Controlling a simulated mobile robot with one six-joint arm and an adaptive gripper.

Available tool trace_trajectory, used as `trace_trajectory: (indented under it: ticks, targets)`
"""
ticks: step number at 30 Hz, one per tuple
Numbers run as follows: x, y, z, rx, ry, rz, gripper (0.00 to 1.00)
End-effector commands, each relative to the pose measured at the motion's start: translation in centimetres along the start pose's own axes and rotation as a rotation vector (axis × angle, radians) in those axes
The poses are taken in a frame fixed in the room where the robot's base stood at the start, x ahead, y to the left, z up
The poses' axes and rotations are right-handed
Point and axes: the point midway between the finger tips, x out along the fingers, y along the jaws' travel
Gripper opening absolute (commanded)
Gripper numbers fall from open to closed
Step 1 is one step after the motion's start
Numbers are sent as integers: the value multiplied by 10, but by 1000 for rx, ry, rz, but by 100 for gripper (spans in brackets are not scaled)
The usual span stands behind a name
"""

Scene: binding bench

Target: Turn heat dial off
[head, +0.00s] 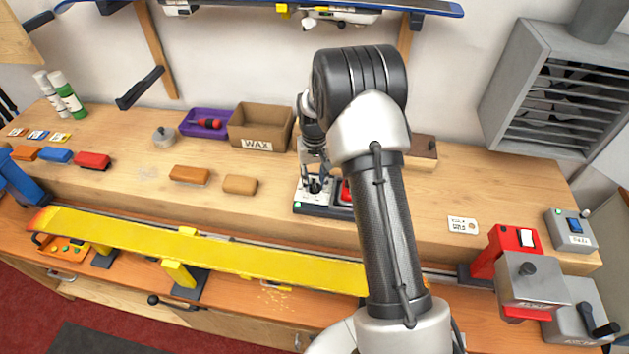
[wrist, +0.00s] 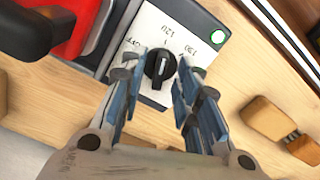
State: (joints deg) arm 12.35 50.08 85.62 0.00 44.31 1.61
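The heat dial (wrist: 160,68) is a black knob on a white panel with printed marks, among them OFF at its left and 120 above it in the wrist view. The knob has a thin light line, but its exact setting is hard to tell. A small lamp (wrist: 218,36) on the panel glows green. In the head view the dial (head: 314,186) sits on the low unit on the bench. My gripper (wrist: 163,66) is open and empty, with one finger on each side of the knob and small gaps visible between. It also shows in the head view (head: 316,172), just above the dial.
A red and black part (wrist: 70,25) stands close beside the panel. Brown blocks (head: 240,185) lie left of the unit, with a cardboard WAX box (head: 262,127) behind. A yellow ski (head: 200,250) runs along the front. Bench right of my arm is mostly clear.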

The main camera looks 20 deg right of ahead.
Motion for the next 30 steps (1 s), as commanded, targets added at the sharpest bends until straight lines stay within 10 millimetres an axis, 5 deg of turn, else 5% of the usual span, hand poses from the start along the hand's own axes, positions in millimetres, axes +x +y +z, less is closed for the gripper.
trace_trajectory:
  ticks: [11,24,30]
  targets:
    - [5,0,0,0,0,0,29]
    - [5,0,0,0,0,0,0]
    - [5,0,0,0,0,0,0]
